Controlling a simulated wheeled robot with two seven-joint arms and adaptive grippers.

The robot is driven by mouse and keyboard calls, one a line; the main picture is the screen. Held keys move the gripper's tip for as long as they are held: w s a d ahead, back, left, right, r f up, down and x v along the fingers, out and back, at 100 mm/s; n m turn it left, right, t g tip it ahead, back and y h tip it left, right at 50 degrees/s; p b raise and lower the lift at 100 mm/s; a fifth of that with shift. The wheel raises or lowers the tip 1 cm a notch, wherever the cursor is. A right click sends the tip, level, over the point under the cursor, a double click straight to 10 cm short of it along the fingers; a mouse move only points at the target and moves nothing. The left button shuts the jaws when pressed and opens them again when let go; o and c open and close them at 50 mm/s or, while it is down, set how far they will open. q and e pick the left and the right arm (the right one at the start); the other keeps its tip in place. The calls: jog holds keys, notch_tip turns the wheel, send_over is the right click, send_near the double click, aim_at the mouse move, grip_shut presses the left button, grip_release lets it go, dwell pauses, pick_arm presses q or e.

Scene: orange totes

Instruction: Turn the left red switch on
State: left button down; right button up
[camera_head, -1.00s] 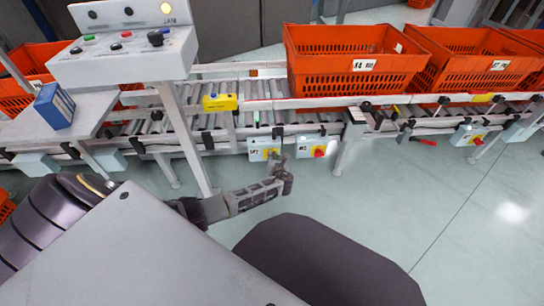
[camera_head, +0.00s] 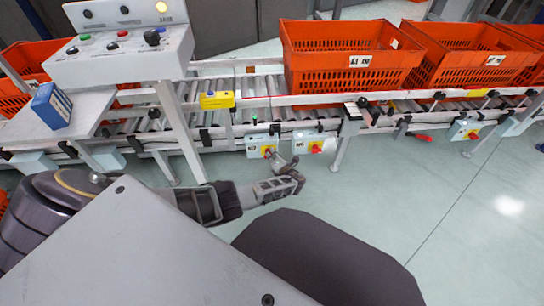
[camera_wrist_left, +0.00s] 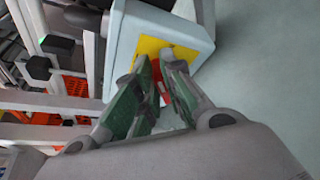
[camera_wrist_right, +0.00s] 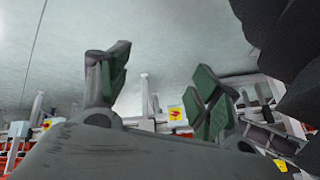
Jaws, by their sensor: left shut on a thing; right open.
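The left switch box (camera_head: 257,147) is pale with a yellow plate, mounted low on the conveyor's front. Its red switch (camera_head: 268,152) shows just beyond my left gripper (camera_head: 276,158). In the left wrist view, my left gripper (camera_wrist_left: 157,68) has its fingers on both sides of the red switch and is shut on it. The fingers hide most of the switch, so its angle is unclear. A second box with a red switch (camera_head: 316,147) is just to the right, apart from the gripper. My right gripper (camera_wrist_right: 160,85) is open and empty in the right wrist view.
Orange totes (camera_head: 350,75) stand on the roller conveyor (camera_head: 180,125). A control panel (camera_head: 120,50) and a blue box (camera_head: 50,105) are at the left. A conveyor leg (camera_head: 338,153) stands right of the boxes. The floor in front is clear.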

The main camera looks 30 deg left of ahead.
pick_arm(q)
jog(key=shift+w+d+f+m+y+b, duration=0.15)
jog(key=shift+m+y+b, duration=0.15)
jog(key=shift+m+b, duration=0.25)
jog(key=shift+f+m+t+y+b, duration=0.2)
jog(key=shift+m+y+b, duration=0.4)
jog(key=shift+m+b, duration=0.65)
jog(key=shift+f+m+t+y+b, duration=0.1)
jog(key=shift+f+m+y+b, duration=0.35)
jog(key=shift+m+b, duration=0.75)
pick_arm(e)
notch_tip(320, 180, down, 7)
jog(key=a+t+y, duration=0.1)
jog(key=shift+w+a+r, duration=0.15)
jog(key=shift+w+r, duration=0.05)
jog(key=shift+w, duration=0.05)
pick_arm(q)
jog(key=shift+r+m, duration=0.2)
jog(key=shift+m, duration=0.1)
pick_arm(e)
jog(key=shift+f, duration=0.2)
pick_arm(q)
jog(key=c, duration=1.5)
grip_release()
jog(key=shift+d+f, duration=0.15)
jog(key=shift+d, duration=0.15)
